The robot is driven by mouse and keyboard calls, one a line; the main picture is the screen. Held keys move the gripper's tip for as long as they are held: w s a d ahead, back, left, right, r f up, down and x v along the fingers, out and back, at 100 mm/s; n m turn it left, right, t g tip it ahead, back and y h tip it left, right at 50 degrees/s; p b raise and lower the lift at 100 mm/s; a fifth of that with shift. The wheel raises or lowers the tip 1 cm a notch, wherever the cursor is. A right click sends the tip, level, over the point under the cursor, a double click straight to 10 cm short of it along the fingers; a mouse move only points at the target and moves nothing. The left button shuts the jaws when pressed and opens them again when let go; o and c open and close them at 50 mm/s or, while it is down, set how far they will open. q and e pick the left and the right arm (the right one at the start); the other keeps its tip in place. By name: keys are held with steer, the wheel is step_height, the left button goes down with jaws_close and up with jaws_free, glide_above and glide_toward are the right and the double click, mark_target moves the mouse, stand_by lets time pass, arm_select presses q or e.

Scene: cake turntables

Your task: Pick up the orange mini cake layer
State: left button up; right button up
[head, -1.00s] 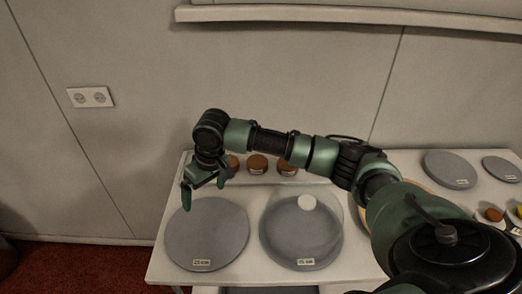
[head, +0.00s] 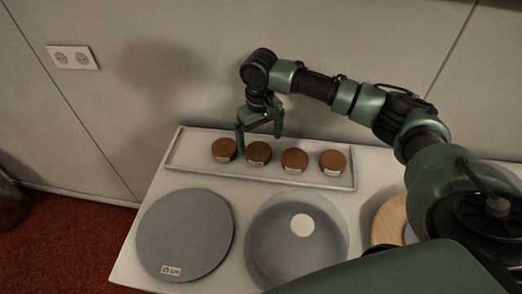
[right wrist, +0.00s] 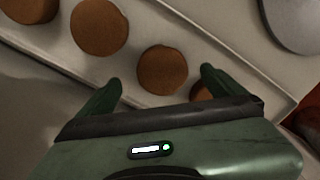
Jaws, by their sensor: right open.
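Several round orange-brown mini cake layers stand in a row in a shallow white tray (head: 345,184). I cannot tell by colour which one is the orange layer. My right gripper (head: 259,143) is open and empty, pointing down over the second layer from the left (head: 258,153). In the right wrist view that layer (right wrist: 162,70) lies just ahead of the gap between the open fingers (right wrist: 159,80). The leftmost layer (head: 224,149) is partly hidden by the right-hand finger in the right wrist view (right wrist: 201,92). My left gripper is not in view.
The other layers (head: 294,160) (head: 332,162) stand close to the right. In front are a grey turntable (head: 185,235) and a second one (head: 270,255) with a white disc (head: 302,225). A wooden round (head: 388,222) is at right. The wall stands behind the tray.

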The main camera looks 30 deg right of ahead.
mark_target(259, 151)
step_height(259, 151, down, 6)
steer(key=shift+a+r+p, duration=0.1)
steer(key=shift+r+p, duration=0.15)
steer(key=shift+p, duration=0.1)
steer(key=shift+c, duration=0.4)
steer(key=c, duration=1.4)
steer(key=shift+r, duration=0.1)
